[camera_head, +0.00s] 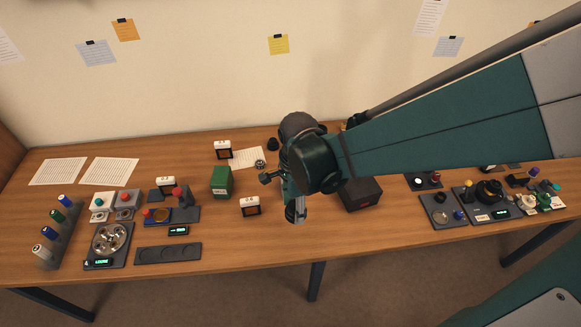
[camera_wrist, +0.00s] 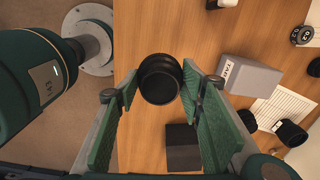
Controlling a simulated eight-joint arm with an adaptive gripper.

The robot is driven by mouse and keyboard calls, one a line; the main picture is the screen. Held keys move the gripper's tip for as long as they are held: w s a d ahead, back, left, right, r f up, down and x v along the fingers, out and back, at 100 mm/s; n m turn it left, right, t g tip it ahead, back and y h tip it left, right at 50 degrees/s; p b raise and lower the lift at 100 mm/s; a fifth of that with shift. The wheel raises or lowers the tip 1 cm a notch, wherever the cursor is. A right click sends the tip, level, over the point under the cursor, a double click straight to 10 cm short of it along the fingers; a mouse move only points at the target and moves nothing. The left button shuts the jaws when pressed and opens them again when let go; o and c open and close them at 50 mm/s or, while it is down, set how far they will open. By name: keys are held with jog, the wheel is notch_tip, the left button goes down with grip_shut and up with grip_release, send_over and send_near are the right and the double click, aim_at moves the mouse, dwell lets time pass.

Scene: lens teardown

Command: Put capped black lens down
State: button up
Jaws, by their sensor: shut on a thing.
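The capped black lens (camera_wrist: 160,80) is a dark round barrel, seen end-on in the wrist view. My gripper (camera_wrist: 160,90) is shut on it, with a green pad at its left and right sides. In the head view my gripper (camera_head: 296,212) is over the front middle of the wooden table (camera_head: 330,238). My arm hides much of the lens there. In the wrist view the lens shows against the table top near its front edge; I cannot tell whether it touches the wood.
A green box (camera_head: 221,182) and a small display (camera_head: 251,206) stand left of my gripper. A dark box (camera_head: 360,193) is to its right. A slotted dark tray (camera_head: 168,254) and several devices are farther left, with more devices at right. Table around the front middle is clear.

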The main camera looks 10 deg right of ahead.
jog(key=shift+d, duration=0.1)
jog(key=w+d+r+p, duration=0.4)
jog(key=w+d+p, duration=0.15)
jog(key=d, duration=0.45)
notch_tip(320, 180, up, 4)
jog(key=n+p, duration=0.2)
jog(key=p, duration=0.2)
send_over(364, 192)
jog(key=w, duration=0.3)
jog(key=shift+w+r, duration=0.1)
jog(key=shift+r, duration=0.05)
jog(key=shift+f, duration=2.9)
jog(key=shift+f, duration=0.1)
jog(key=shift+f, duration=2)
jog(key=shift+f+b, duration=0.2)
jog(key=shift+b, duration=0.2)
